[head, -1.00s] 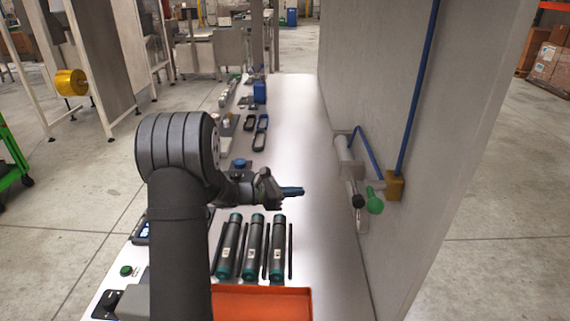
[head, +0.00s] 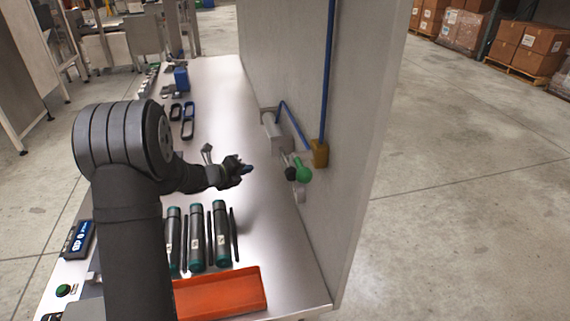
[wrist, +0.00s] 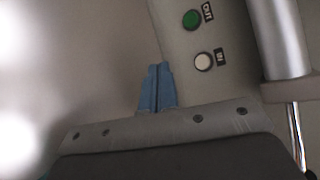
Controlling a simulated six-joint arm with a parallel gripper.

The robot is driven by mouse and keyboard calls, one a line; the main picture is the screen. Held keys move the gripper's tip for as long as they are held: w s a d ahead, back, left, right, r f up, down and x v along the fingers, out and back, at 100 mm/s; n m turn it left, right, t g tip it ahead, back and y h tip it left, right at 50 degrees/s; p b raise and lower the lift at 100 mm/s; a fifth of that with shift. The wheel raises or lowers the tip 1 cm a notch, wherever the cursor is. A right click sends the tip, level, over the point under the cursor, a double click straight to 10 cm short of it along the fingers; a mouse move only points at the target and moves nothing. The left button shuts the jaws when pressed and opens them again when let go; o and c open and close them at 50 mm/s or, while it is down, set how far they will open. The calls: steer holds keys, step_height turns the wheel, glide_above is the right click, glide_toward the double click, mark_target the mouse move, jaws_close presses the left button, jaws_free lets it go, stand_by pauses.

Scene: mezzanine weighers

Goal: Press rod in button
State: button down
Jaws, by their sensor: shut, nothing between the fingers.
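In the wrist view a grey panel carries a white button (wrist: 203,62) beside a black label that seems to read IN. A green button (wrist: 191,19) with a label that seems to read OUT is farther up the panel. A grey cylinder (wrist: 280,40) with a thin shiny rod (wrist: 297,140) runs along the right. My gripper (wrist: 157,70) has its blue fingers shut and empty, left of the white button; I cannot tell the gap to the panel. In the head view my gripper (head: 249,169) is left of the wall unit (head: 270,127); the buttons are not discernible there.
Green (head: 303,173) and black (head: 290,174) knobs stick out at the wall unit. A blue hose drops to a brass-coloured block (head: 319,153) on the wall (head: 370,110). Dark cylinders (head: 196,238) and an orange tray (head: 220,294) lie on the bench below my arm.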

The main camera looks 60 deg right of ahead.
mark_target(286, 163)
steer(key=shift+d+f+n, duration=0.1)
steer(key=shift+d+n, duration=0.1)
steer(key=shift+n, duration=0.4)
steer(key=shift+s, duration=0.1)
steer(key=shift+s+d, duration=3.05)
steer(key=shift+d, duration=0.05)
steer(key=shift+s+d, duration=0.3)
steer(key=shift+d, duration=0.05)
